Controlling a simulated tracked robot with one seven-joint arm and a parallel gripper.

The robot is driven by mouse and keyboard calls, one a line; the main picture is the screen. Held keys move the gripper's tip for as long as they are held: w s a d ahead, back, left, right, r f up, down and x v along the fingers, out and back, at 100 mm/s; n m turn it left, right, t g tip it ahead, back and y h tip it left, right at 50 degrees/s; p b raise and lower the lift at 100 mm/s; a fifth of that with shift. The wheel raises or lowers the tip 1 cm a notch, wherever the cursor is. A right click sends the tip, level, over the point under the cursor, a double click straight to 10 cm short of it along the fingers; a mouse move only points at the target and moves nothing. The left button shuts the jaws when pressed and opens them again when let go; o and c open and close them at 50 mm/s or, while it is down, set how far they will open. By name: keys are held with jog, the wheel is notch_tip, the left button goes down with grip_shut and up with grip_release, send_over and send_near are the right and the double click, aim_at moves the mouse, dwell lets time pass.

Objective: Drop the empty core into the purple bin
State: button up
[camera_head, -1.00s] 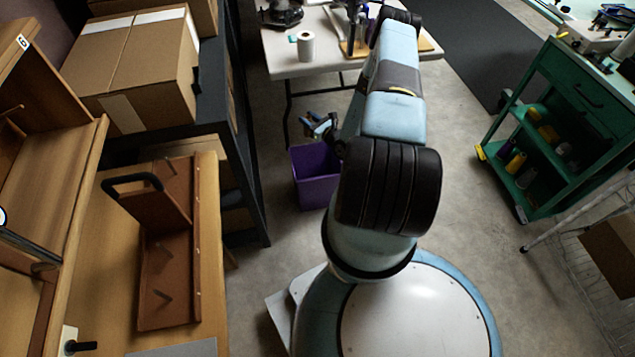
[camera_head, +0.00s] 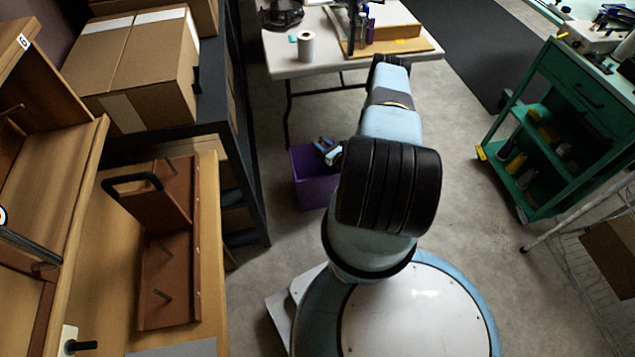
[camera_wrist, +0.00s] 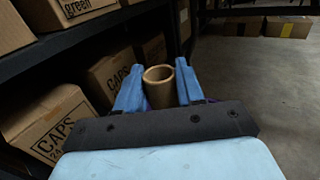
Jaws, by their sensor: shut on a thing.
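The empty core, a hollow brown cardboard tube (camera_wrist: 159,86), is between the two blue fingers of my gripper (camera_wrist: 158,88) in the wrist view. The fingers are shut on it, and its open end faces up toward the camera. The purple bin (camera_head: 313,184) stands on the floor below the white table in the head view. My gripper (camera_head: 325,147) is over the bin's top, near its right side. Only slivers of purple show past the core in the wrist view. The core is not clear in the head view.
A dark shelf unit with cardboard boxes (camera_head: 135,65) stands just left of the bin, and boxes marked CAPS (camera_wrist: 48,122) show close by. A white table (camera_head: 290,62) with a white roll (camera_head: 306,46) is behind. A green cart (camera_head: 560,125) is right. Floor between is clear.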

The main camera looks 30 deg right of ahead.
jog(key=shift+f, duration=0.55)
jog(key=o, duration=1.1)
jog(key=v, duration=1.3)
jog(key=shift+s, duration=0.4)
